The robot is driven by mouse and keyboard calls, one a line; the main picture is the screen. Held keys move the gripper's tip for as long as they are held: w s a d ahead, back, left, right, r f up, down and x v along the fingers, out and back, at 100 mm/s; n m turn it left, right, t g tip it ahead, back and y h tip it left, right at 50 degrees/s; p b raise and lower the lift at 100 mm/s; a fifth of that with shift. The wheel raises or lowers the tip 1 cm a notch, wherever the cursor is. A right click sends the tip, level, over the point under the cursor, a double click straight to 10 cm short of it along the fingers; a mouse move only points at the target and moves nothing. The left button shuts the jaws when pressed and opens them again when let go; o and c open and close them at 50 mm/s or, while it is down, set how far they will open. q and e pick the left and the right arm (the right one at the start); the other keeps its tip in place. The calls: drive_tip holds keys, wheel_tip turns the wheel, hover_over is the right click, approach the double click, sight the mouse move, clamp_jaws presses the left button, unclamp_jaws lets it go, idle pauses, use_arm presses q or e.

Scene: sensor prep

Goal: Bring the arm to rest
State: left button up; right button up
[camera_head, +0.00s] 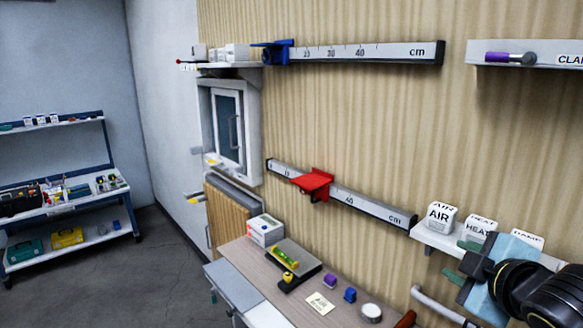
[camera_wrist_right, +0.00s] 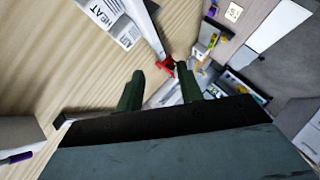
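My right gripper (camera_head: 455,258) comes in at the lower right of the head view, in front of the shelf with the white boxes. In the right wrist view its two green fingers (camera_wrist_right: 160,72) stand apart with nothing held between them. The red slider (camera_wrist_right: 168,65) on the lower ruler shows beyond the gap. In the head view the red slider (camera_head: 315,183) sits on the lower, tilted ruler (camera_head: 372,207), well left of the gripper. My left arm and gripper do not show.
White boxes marked AIR (camera_head: 440,217) and HEAT (camera_head: 480,229) stand on a wall shelf close to my right gripper. Below is a workbench (camera_head: 240,255) with a level (camera_head: 285,257) and small blocks. An upper ruler (camera_head: 400,52) and a shelf (camera_head: 480,50) are above. Open floor (camera_head: 165,270) lies left.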

drive_tip(key=s+a+f+m+g, duration=0.2)
drive_tip(key=s+f, duration=0.2)
drive_tip(key=f, duration=0.4)
drive_tip(key=s+a+f+m+g, duration=0.15)
drive_tip(key=s+f, duration=0.25)
drive_tip(key=f, duration=0.4)
drive_tip(key=s+a+f+m+g, duration=0.3)
drive_tip(key=s+f+m+g, duration=0.3)
drive_tip(key=s+f, duration=0.75)
drive_tip(key=s+f+g+b, duration=0.1)
drive_tip(key=s+f+b, duration=0.15)
drive_tip(key=f, duration=1.35)
drive_tip(key=s+f+b, duration=0.2)
drive_tip(key=f+b, duration=0.2)
drive_tip(key=f, duration=1.1)
use_arm(q)
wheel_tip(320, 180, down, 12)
drive_tip(key=b, duration=0.5)
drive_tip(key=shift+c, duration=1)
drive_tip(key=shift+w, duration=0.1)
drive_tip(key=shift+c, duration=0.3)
use_arm(e)
drive_tip(key=s+d+f+g, duration=0.1)
drive_tip(key=s+d+f, duration=0.2)
drive_tip(key=s+f, duration=1.3)
wheel_tip(320, 180, down, 4)
drive_tip(key=shift+d+r, duration=0.15)
drive_tip(key=shift+d, duration=0.05)
